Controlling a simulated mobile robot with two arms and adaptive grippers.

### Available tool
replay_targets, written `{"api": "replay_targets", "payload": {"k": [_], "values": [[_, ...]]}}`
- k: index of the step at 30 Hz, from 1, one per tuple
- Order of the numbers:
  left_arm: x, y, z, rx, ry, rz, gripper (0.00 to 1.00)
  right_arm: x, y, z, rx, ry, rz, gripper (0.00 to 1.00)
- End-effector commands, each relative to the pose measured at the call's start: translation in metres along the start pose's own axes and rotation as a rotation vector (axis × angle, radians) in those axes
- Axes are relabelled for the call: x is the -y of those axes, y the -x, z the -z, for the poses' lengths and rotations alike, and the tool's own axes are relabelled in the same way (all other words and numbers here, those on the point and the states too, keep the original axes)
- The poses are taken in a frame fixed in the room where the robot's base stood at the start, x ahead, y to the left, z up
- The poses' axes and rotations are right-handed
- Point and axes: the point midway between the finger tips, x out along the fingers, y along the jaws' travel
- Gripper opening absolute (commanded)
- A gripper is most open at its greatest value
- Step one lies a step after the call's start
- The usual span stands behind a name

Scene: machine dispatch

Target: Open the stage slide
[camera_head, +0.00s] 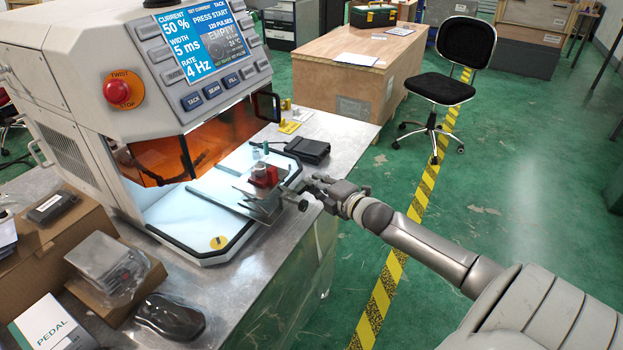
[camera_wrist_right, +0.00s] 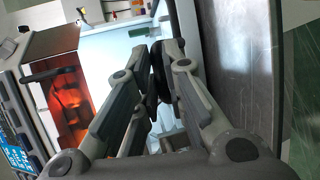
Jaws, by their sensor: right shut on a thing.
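The stage slide (camera_head: 222,201) is a flat metal plate on the white-lit bed of the welding machine (camera_head: 100,85). It lies outside the orange-windowed chamber, towards the front edge of the bed. A red block (camera_head: 264,176) and a small grey upright part sit on it. My right gripper (camera_head: 303,192) reaches in from the right and is at the slide's outer end. Its fingers are shut on a dark round knob (camera_wrist_right: 158,75), seen between the fingertips in the right wrist view; the fingers partly hide it. My left gripper is not in view.
A black box (camera_head: 308,150) lies on the metal bench just behind the gripper. Yellow items (camera_head: 289,126) stand farther back. Cardboard boxes (camera_head: 55,235) and a black mouse-shaped pedal (camera_head: 170,316) are at the near left. The green floor to the right is mostly clear.

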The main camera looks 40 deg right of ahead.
Motion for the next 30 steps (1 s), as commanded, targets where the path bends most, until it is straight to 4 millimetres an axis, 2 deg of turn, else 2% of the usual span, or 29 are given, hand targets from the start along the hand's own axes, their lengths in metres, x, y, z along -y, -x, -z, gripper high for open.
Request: {"api": "replay_targets", "payload": {"k": [13,14,18,30], "values": [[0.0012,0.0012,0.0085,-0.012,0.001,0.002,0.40,0.0029,0.0024,0.0026,-0.006,-0.011,0.002,0.00],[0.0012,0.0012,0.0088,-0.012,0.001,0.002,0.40,0.0029,0.0024,0.0027,-0.006,-0.011,0.002,0.14],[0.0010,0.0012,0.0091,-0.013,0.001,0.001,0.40,0.0025,0.0023,0.0023,-0.005,-0.009,0.002,0.32],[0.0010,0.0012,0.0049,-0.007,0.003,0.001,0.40,0.0018,0.0054,0.0005,-0.002,-0.003,0.001,0.32]]}}
